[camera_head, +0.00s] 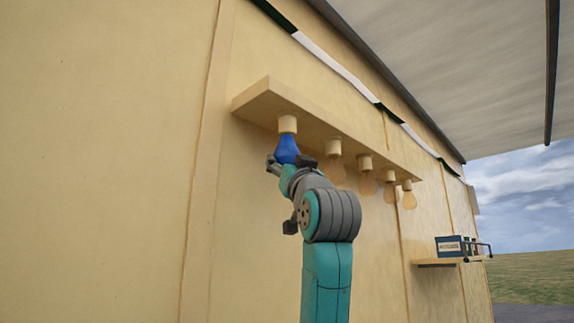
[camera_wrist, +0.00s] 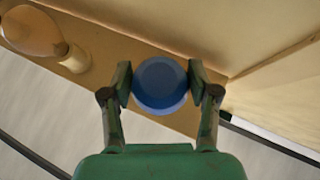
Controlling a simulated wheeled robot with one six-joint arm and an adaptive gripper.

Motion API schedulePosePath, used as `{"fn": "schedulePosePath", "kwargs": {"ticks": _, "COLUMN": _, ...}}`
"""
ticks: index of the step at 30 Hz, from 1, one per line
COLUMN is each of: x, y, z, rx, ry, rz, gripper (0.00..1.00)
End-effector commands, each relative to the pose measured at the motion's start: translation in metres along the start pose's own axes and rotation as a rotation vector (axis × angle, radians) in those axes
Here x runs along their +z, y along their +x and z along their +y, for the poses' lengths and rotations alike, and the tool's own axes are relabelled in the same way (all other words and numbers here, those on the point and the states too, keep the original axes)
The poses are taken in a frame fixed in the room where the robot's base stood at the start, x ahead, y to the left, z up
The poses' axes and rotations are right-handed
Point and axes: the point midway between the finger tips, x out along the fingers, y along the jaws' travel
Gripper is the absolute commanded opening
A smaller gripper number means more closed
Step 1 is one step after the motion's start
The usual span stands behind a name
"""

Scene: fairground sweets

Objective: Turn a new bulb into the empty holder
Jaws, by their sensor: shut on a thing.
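A blue bulb (camera_head: 287,149) is upright directly under the leftmost holder (camera_head: 287,124) on the underside of the wall shelf. Its top meets the holder in the head view, but I cannot tell how far it is in. My gripper (camera_head: 288,160) is shut on the blue bulb from below. In the wrist view the round end of the blue bulb (camera_wrist: 160,84) sits between both finger pads of my gripper (camera_wrist: 160,86). The bulb hides the holder behind it there.
Several amber bulbs (camera_head: 409,197) hang in a row of holders to the right under the shelf board (camera_head: 262,104). The nearest amber bulb (camera_wrist: 32,30) is at the upper left in the wrist view. A small side shelf (camera_head: 437,262) with a dark box (camera_head: 449,246) is farther right.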

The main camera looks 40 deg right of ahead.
Motion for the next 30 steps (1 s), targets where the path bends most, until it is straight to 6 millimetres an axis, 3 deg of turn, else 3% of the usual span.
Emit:
{"fn": "schedulePosePath", "kwargs": {"ticks": 13, "x": -0.0011, "y": 0.0005, "z": 0.0015, "rx": -0.027, "ry": 0.020, "rz": 0.003, "gripper": 0.35}}
{"fn": "schedulePosePath", "kwargs": {"ticks": 30, "x": -0.0009, "y": 0.0001, "z": 0.0025, "rx": -0.370, "ry": 0.289, "rz": 0.000, "gripper": 0.35}}
